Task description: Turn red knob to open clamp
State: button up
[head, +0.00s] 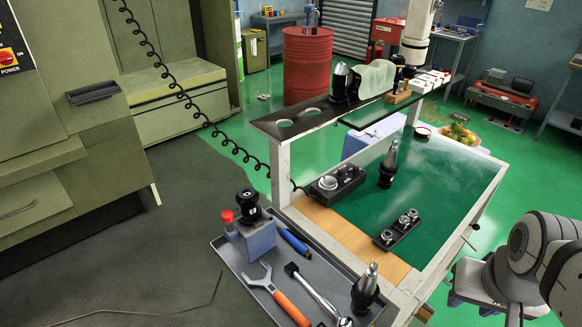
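The red knob (227,216) sticks up at the left side of a small blue-grey clamp block (259,239). The block stands at the back left of a grey tray (228,257) on the near end of the cart. A black tool holder (249,207) sits upright in the top of the clamp. I cannot tell from here whether the clamp is open or closed. Grey and white links of my arm (545,250) show at the right edge, well away from the knob. My gripper is not visible.
The tray also holds a blue-handled tool (295,243), an orange-handled wrench (284,302), a ratchet (314,290) and another tool holder (365,291). The cart's green mat (440,190) is largely clear. A raised shelf (290,118) runs along its back. A coiled black cable (180,92) hangs behind the clamp.

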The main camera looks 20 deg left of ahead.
aim_at(227, 216)
jog(key=z, duration=0.2)
jog(key=k, duration=1.05)
jog(key=u, duration=0.65)
jog(key=i, duration=1)
jog(key=u, duration=0.05)
